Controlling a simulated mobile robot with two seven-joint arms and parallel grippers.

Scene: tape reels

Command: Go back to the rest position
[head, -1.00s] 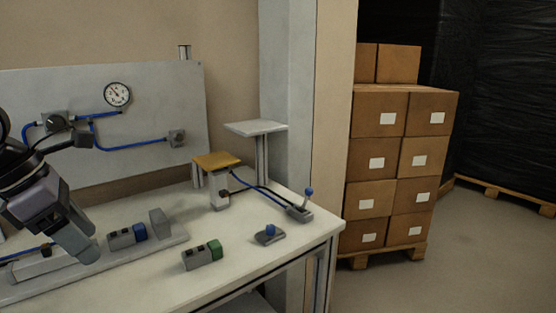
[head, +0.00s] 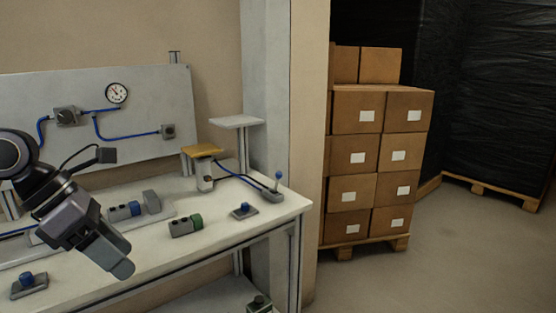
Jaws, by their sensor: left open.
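My left gripper (head: 117,262) is in the left part of the head view, in front of and above the white workbench (head: 235,237). Its jaws point down and to the right, and they are open with nothing seen between them. A grey block with a green end (head: 185,225) lies on the bench to the right of the gripper, apart from it. A grey block with a blue end (head: 124,211) stands behind the gripper on a light grey base. My right gripper is not in view.
A blue-knobbed block (head: 29,284) sits at the bench's front left, another (head: 244,210) further right. A blue-topped lever (head: 277,186) and a yellow-topped stand (head: 203,152) are toward the back. Stacked cartons (head: 350,155) stand on a pallet beyond a pillar. Floor at right is clear.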

